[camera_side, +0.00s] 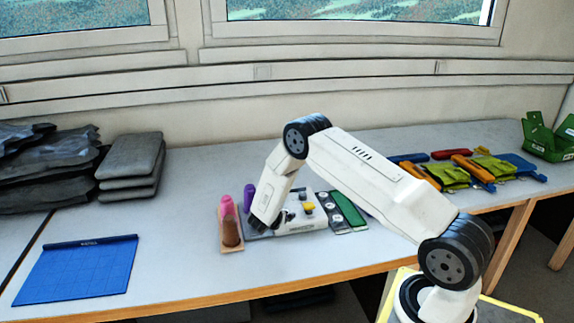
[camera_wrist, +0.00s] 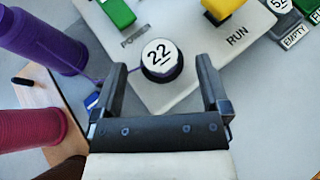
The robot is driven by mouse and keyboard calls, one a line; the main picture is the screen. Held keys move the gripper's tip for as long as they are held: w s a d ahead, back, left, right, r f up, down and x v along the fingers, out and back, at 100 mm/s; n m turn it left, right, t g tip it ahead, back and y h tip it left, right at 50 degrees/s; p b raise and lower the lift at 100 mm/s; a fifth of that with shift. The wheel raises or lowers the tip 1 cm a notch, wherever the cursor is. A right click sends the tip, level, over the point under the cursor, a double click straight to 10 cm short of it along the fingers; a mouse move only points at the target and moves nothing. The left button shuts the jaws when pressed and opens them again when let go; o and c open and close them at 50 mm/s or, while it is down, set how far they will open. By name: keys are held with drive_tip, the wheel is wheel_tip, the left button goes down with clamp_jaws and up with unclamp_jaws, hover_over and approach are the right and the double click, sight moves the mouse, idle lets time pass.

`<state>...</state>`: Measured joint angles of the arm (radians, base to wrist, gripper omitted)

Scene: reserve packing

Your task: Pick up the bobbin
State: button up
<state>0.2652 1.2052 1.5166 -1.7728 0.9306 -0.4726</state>
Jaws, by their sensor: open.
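The bobbin (camera_wrist: 161,58) is a round dark piece with a white top marked 22. It sits on the white winding machine (camera_wrist: 135,75), and a thin purple thread runs towards it from a purple thread cone (camera_wrist: 42,38). My gripper (camera_wrist: 161,66) is open, its two fingers standing apart on the left and right of the bobbin, with space between. In the side view my gripper (camera_side: 260,222) is low at the left end of the machine (camera_side: 308,225), and I cannot make out the bobbin there.
A wooden stand (camera_side: 231,248) with a pink cone (camera_side: 227,207) and a brown cone (camera_side: 231,234) is close on the left. A dark tray (camera_side: 330,214) and a green piece (camera_side: 347,208) lie right of the machine. The table before the blue mat (camera_side: 78,270) is clear.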

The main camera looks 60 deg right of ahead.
drive_tip(key=shift+x, duration=1.15)
clamp_jaws()
